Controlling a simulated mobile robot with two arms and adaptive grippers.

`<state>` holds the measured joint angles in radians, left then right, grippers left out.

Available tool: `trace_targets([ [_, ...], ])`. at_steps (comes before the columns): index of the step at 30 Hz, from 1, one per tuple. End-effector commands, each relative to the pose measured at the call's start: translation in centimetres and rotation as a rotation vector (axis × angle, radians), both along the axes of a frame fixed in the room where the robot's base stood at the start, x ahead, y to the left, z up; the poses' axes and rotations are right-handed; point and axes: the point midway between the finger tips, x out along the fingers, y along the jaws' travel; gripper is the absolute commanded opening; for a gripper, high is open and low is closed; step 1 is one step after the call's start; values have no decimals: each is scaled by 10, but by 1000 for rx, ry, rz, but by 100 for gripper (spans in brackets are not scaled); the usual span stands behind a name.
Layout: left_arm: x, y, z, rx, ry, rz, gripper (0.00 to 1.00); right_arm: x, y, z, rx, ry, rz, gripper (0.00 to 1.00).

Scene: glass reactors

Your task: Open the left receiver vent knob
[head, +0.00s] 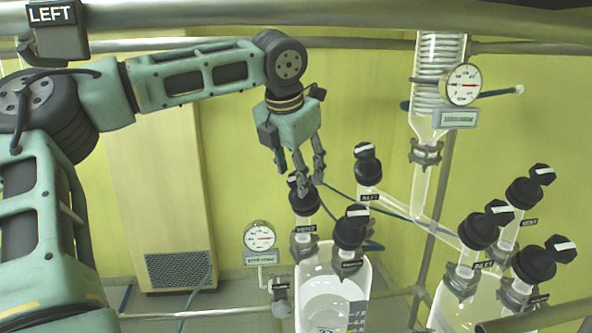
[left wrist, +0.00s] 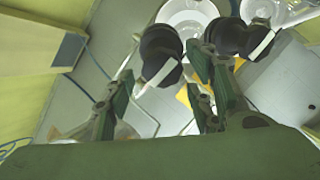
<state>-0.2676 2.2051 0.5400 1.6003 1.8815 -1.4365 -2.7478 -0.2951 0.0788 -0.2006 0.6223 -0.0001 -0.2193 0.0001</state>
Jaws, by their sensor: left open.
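The left receiver (head: 332,285) is a clear glass vessel with black knobs on its necks. The knob under my gripper, which I take as the left receiver vent knob (head: 304,202), is black with a pale bar on top; its label is too small to read surely. My left gripper (head: 306,178) is open and points down just above this knob, its fingers partly hiding the top. In the left wrist view the knob (left wrist: 160,46) and its white bar show between the two fingers; I cannot tell whether they touch it. My right gripper is not in view.
A second black knob (head: 351,232) stands close by on the right, with another knob (head: 367,168) behind. A pressure gauge (head: 259,237) is to the left. A glass condenser (head: 437,80) and more knobs on the right receiver (head: 460,298) stand to the right.

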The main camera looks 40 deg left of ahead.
Motion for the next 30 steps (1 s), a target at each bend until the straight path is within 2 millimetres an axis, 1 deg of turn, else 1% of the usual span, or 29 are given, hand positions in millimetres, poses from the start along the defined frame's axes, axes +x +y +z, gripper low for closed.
trace_targets([
  [5, 5, 3, -12, -1, -1, 0, 50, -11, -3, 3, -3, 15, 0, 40],
  [13, 6, 3, -14, -1, -2, 1, 50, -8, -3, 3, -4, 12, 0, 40],
  [27, 6, 4, -13, 0, -2, 2, 8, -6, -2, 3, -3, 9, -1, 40],
  [30, 6, 4, -13, 0, -3, 4, 8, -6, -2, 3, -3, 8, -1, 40],
])
